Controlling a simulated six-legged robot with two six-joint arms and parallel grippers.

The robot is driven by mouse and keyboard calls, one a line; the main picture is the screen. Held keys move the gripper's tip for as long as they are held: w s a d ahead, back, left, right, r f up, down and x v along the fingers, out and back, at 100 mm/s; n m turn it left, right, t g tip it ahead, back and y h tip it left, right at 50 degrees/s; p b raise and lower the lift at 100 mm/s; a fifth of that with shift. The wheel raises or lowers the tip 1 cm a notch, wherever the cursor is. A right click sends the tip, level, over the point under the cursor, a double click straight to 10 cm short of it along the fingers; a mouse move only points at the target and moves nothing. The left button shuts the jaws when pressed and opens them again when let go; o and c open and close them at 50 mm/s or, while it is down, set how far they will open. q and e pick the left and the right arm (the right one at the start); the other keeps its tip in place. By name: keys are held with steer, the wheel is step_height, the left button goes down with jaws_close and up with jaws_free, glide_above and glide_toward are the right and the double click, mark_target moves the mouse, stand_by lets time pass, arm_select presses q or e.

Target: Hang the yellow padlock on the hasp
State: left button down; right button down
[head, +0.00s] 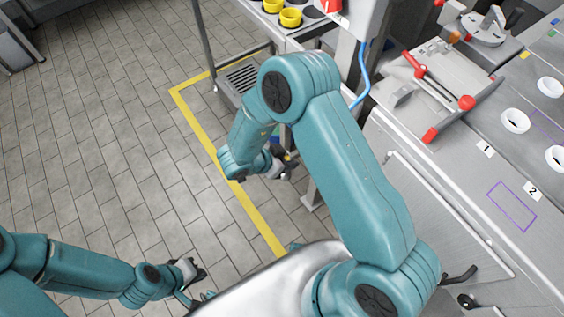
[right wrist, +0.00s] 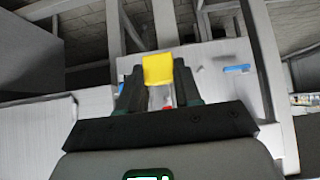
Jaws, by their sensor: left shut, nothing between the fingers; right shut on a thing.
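The yellow padlock (right wrist: 158,69) is between the fingertips of my right gripper (right wrist: 158,82) in the right wrist view, with its yellow body facing the camera. My right gripper also shows in the head view (head: 289,163), low beside the post at the workbench's left end; the padlock is too small there to make out clearly. My left gripper (head: 197,272) is shut and empty over the floor at the lower left. I cannot identify the hasp in either view; the padlock and fingers cover part of the right wrist view.
A grey workbench (head: 463,187) with a red-handled fixture (head: 437,85) and white rings (head: 515,121) fills the right. Yellow cups (head: 291,17) stand on a shelf at the top. A blue cable (head: 364,75) hangs by the post.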

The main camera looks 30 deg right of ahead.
steer(key=d, duration=0.2)
steer(key=d+f+b, duration=0.1)
steer(key=d, duration=0.1)
steer(key=shift+w+d, duration=0.15)
steer(key=shift+d, duration=0.2)
stand_by(0.4)
stand_by(0.4)
steer(key=c, duration=0.7)
jaws_free()
steer(key=w+p+v, duration=0.1)
steer(key=p+v, duration=0.1)
steer(key=v, duration=1.4)
steer(key=shift+s+p, duration=0.3)
steer(key=shift+s, duration=0.15)
